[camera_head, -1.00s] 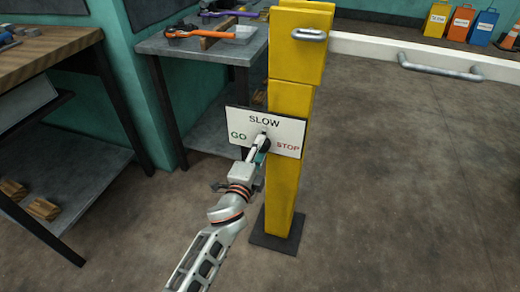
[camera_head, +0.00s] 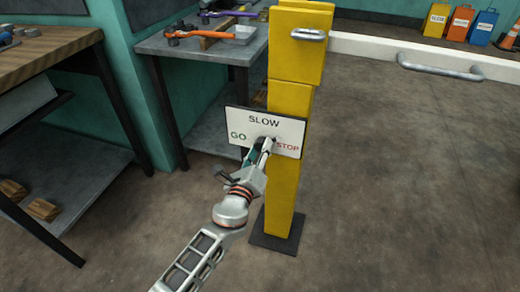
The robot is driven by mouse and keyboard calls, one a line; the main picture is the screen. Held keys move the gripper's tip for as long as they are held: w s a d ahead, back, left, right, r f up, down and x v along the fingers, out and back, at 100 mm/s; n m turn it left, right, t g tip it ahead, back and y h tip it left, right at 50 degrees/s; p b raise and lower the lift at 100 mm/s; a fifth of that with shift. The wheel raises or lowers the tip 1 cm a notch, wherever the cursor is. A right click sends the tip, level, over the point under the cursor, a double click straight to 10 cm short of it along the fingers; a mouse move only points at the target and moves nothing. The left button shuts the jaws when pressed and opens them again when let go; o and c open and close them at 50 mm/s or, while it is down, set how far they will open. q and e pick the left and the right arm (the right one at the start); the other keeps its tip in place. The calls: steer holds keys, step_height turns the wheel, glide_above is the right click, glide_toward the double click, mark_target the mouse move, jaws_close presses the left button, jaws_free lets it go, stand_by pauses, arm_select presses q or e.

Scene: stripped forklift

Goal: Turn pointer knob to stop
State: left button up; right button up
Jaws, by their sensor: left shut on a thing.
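A white sign plate (camera_head: 290,128) with SLOW at the top, GO at the left and STOP at the right is fixed to a yellow post (camera_head: 284,200). The pointer knob is at the plate's middle, mostly hidden behind my left gripper (camera_head: 264,146). My left gripper is shut on the knob, its fingers reaching up to the plate from below. I cannot tell exactly where the pointer aims. My right gripper is not in view.
The post stands on a dark base plate (camera_head: 278,240), with a grey handle (camera_head: 309,34) near its top. A metal workbench (camera_head: 165,44) with tools stands behind at the left. A wooden-topped bench (camera_head: 50,45) is at far left. The floor at right is clear.

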arm_select(q)
steer(key=m, duration=0.2)
steer(key=shift+r+m, duration=0.1)
steer(key=shift+m, duration=0.3)
steer(key=m, duration=0.2)
steer(key=shift+m+p, duration=0.3)
steer(key=shift+p, duration=0.1)
steer(key=shift+m, duration=0.6)
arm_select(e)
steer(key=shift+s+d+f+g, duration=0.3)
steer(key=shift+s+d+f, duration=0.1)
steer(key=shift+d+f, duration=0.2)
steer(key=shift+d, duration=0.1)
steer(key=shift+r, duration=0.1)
arm_select(q)
steer(key=o, duration=1.1)
steer(key=v, duration=1.2)
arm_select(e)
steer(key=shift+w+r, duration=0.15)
